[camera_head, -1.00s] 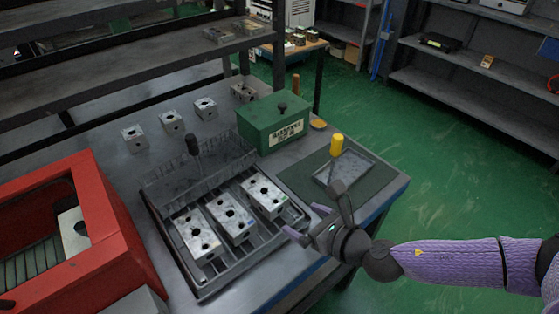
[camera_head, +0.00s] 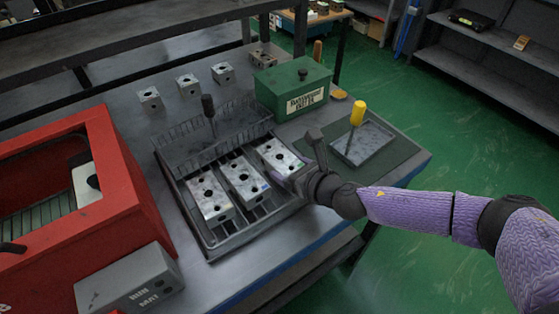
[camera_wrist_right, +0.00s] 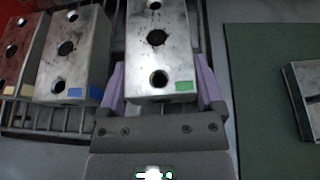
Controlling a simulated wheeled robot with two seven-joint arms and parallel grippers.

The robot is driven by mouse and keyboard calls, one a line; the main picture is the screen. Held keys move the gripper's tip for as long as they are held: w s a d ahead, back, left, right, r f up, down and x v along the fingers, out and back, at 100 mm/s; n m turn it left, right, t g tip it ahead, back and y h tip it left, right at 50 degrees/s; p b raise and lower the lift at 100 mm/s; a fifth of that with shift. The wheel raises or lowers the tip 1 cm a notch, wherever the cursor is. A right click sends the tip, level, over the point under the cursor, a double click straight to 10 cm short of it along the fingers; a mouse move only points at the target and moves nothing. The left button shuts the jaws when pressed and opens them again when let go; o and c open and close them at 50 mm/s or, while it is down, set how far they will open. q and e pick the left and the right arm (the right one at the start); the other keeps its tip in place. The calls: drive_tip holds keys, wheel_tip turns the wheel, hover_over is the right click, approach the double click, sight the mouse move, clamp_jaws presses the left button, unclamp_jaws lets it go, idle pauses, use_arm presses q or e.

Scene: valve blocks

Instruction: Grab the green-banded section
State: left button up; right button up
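The green-banded block (camera_head: 277,157) is a pale metal block with dark holes and a small green patch at its near end. It is the rightmost of three blocks in the wire-floored tray (camera_head: 211,246). In the right wrist view the block (camera_wrist_right: 158,45) lies between the purple fingers of my right gripper (camera_wrist_right: 160,85), one along each side. The fingers are spread about the block's width, and I see no clear grip on it. In the head view my right gripper (camera_head: 291,178) is at the block's near end. My left gripper is not in view.
A green box (camera_head: 291,88) stands behind. A shallow tray (camera_head: 372,150) with a yellow-handled tool (camera_head: 357,113) is to the right. A red machine (camera_head: 120,200) stands at left.

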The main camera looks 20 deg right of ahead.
clamp_jaws()
